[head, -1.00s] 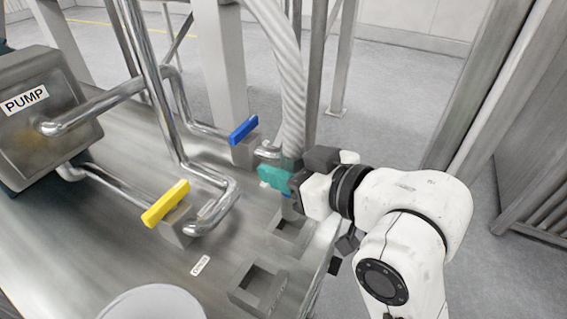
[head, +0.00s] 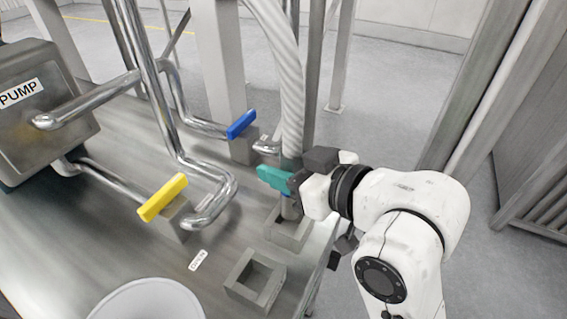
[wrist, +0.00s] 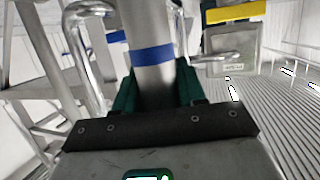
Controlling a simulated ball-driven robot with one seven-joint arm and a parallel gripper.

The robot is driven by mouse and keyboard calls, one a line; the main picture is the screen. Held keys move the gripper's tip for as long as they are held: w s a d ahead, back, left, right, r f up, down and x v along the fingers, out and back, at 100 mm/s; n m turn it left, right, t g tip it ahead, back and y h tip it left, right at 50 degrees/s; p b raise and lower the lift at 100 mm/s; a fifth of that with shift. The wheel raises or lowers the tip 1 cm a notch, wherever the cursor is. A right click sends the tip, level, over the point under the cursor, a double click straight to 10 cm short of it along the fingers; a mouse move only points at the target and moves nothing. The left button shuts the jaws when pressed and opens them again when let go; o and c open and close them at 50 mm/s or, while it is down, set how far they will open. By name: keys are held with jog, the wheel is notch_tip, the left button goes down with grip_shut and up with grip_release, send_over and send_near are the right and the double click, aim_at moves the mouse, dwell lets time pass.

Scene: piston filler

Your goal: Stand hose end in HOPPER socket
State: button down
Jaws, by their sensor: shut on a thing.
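The ribbed pale hose (head: 290,95) hangs down from the top of the head view. My gripper (head: 275,180), with teal fingers, is shut around its end. In the wrist view the grey hose end (wrist: 155,82) with a blue band (wrist: 152,56) stands between my fingers (wrist: 157,95). Below my gripper, the metal tip (head: 291,209) is over or within the far square socket (head: 275,236). I cannot tell whether it is seated. A nearer square socket (head: 240,292) is empty. The small label (head: 198,260) is not legible, so I cannot tell which socket is HOPPER.
A blue-handled valve (head: 241,125) stands just behind and left of my gripper. A yellow-handled valve (head: 162,198) and bent steel pipes (head: 215,180) are further left. The pump (head: 35,110) is at far left. A white round vessel (head: 147,300) is at the front.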

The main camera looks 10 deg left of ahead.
jog(key=shift+f+b, duration=0.85)
jog(key=shift+f, duration=0.3)
jog(key=shift+f, duration=0.15)
jog(key=shift+f, duration=0.25)
jog(key=shift+f+b, duration=0.1)
jog(key=shift+b, duration=0.25)
jog(key=shift+f+b, duration=0.65)
jog(key=shift+f, duration=0.3)
jog(key=c, duration=0.6)
grip_release()
